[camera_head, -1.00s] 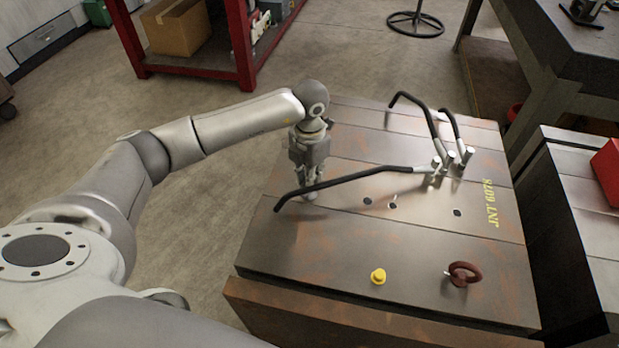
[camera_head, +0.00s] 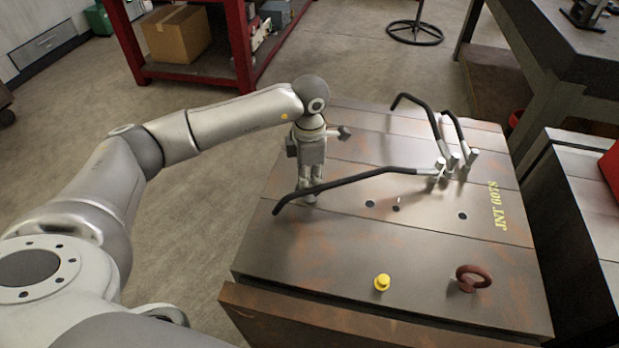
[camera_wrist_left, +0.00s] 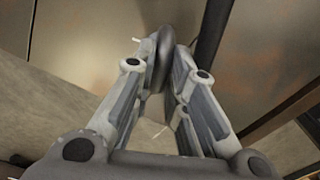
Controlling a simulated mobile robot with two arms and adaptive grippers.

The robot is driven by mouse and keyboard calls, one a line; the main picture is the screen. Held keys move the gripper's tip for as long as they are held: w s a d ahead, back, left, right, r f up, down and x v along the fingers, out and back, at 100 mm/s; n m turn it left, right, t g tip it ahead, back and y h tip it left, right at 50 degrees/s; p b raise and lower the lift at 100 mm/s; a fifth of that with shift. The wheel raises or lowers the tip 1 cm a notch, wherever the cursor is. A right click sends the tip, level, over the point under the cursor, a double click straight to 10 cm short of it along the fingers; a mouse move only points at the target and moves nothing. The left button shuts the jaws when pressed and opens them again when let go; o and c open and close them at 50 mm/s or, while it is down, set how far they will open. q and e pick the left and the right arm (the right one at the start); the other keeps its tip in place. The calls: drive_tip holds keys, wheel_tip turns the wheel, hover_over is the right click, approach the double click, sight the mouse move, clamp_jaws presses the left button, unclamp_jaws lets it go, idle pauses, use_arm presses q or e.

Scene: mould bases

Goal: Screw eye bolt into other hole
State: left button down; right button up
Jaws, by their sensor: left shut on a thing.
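My left gripper (camera_head: 310,195) points down over the far left part of the mould base (camera_head: 300,245), behind a black bent bar. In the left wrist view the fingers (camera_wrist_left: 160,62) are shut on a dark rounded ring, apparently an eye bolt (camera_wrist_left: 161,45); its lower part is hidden. Whether it is in a hole cannot be seen. A red-brown eye bolt (camera_head: 473,278) is on the near right of the base. Dark holes (camera_head: 370,204) (camera_head: 462,216) show in the middle of the top. My right gripper is not in view.
The black bent bar (camera_head: 345,185) crosses the top close to my fingers. Other black bars (camera_head: 420,112) rise at the far right. A yellow knob (camera_head: 382,283) stands near the front edge. A red shelf (camera_head: 240,50) and a grey bench (camera_head: 550,60) stand beyond.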

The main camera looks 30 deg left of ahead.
use_arm(q)
drive_tip(key=m+b, duration=0.1)
drive_tip(key=m, duration=0.2)
drive_tip(key=m+b, duration=0.1)
drive_tip(key=m, duration=0.1)
drive_tip(key=shift+s+f+b, duration=0.15)
drive_tip(key=shift+f+b, duration=0.15)
drive_tip(key=shift+f, duration=0.05)
drive_tip(key=shift+r+m+b, duration=0.1)
drive_tip(key=shift+m+b, duration=0.25)
drive_tip(key=shift+m, duration=0.95)
drive_tip(key=m, duration=0.1)
drive_tip(key=m+b, duration=0.1)
drive_tip(key=shift+f+m+b, duration=0.2)
drive_tip(key=shift+m+b, duration=0.1)
drive_tip(key=m+b, duration=0.2)
drive_tip(key=m, duration=0.3)
drive_tip(key=shift+r+m, duration=0.15)
drive_tip(key=shift+m, duration=0.55)
